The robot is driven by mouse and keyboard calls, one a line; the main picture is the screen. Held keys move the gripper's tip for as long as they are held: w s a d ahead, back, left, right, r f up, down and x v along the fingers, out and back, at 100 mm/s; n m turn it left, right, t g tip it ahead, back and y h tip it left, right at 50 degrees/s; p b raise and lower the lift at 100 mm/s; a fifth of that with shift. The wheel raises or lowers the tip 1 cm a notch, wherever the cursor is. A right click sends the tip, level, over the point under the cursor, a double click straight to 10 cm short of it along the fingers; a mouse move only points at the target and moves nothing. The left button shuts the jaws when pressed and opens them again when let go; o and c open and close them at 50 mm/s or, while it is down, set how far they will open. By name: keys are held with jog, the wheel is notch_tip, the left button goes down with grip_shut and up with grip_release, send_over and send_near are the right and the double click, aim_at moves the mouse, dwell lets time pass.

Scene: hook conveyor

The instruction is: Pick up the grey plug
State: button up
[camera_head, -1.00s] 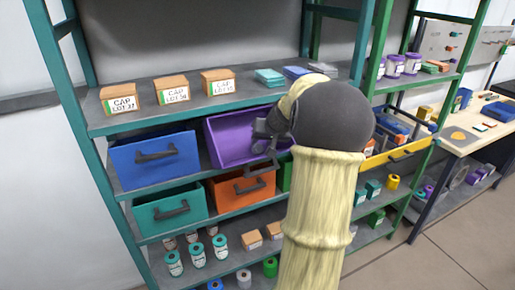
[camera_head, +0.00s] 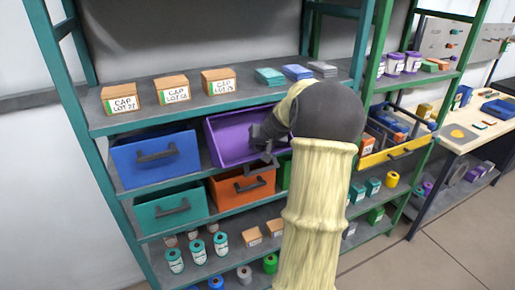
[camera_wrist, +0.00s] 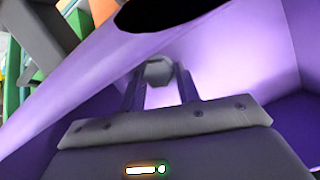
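The purple bin (camera_head: 228,139) sits on the middle shelf, tilted with its open top toward me. My gripper (camera_head: 266,146) is at the bin's right part, and the forearm hides some of the bin. In the wrist view, my gripper (camera_wrist: 158,82) points into the purple bin (camera_wrist: 235,50). Its two fingers stand apart. A small grey, many-sided piece, which looks like the grey plug (camera_wrist: 158,71), shows between the fingertips. I cannot tell whether the fingers touch it, but gaps seem to show at its sides.
A blue bin (camera_head: 155,158) is to the left. Teal (camera_head: 170,209) and orange (camera_head: 241,187) bins are below. Cap boxes (camera_head: 172,89) stand on the shelf above. A yellow-fronted bin (camera_head: 395,154) is to the right. The purple bin's wall passes close above the fingers in the wrist view.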

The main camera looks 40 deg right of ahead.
aim_at(260, 146)
jog(key=shift+r, duration=0.1)
dwell(0.3)
jog(key=shift+s+r+b, duration=0.15)
jog(key=shift+r+b, duration=0.05)
jog(key=shift+b, duration=0.3)
notch_tip(260, 146, up, 11)
jog(key=s+a+b, duration=0.3)
jog(key=s+a, duration=0.1)
jog(key=s, duration=0.5)
jog(key=s+a+b, duration=0.3)
jog(key=s+a, duration=0.1)
jog(key=s, duration=0.4)
jog(key=shift+s+a+b, duration=0.2)
jog(key=shift+s+b, duration=0.2)
jog(key=shift+s, duration=0.15)
jog(key=shift+w+f, duration=0.15)
jog(key=shift+w, duration=0.05)
